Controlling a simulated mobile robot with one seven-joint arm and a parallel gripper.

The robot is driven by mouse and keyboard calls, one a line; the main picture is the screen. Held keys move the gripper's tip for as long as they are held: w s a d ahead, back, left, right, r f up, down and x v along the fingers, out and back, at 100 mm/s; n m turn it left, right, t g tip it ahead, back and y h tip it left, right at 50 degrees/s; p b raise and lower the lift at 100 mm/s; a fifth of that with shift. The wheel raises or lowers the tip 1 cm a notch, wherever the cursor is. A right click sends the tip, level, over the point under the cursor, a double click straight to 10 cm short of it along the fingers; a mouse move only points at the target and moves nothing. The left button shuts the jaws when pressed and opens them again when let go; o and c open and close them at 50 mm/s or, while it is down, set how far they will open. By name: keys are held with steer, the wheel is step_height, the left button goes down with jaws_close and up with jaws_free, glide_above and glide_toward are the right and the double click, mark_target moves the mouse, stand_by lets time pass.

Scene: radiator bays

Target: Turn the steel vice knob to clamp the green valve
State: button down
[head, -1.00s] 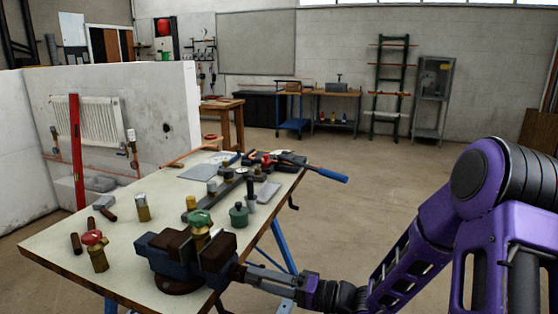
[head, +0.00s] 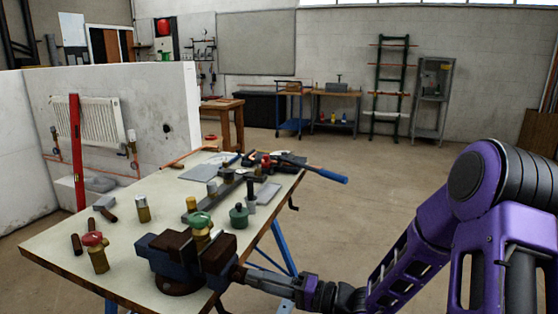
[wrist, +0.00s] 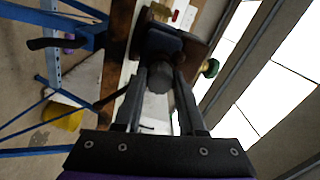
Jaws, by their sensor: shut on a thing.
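The vice (head: 175,262), dark blue with brown jaws, stands at the near edge of the workbench. The green valve (head: 200,221), brass with a green handwheel, stands upright between the vice jaws; whether both jaws touch it I cannot tell. Its green wheel also shows in the wrist view (wrist: 210,68). The steel vice knob (wrist: 158,78) is a dark grey knob at the vice's outer end. My gripper (wrist: 160,88) is shut on this knob, with one finger on each side. In the head view my gripper (head: 245,276) reaches the vice from the right.
The workbench (head: 60,250) also holds a red-wheeled valve (head: 96,252), a green-topped pot (head: 239,216), a brass fitting (head: 143,208) and several tools. A blue-handled tool (head: 325,174) overhangs the far right edge.

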steer(key=m+p, duration=1)
steer(key=m, duration=2)
steer(key=shift+f, duration=0.15)
steer(key=c, duration=0.7)
jaws_free()
steer(key=shift+d, duration=0.15)
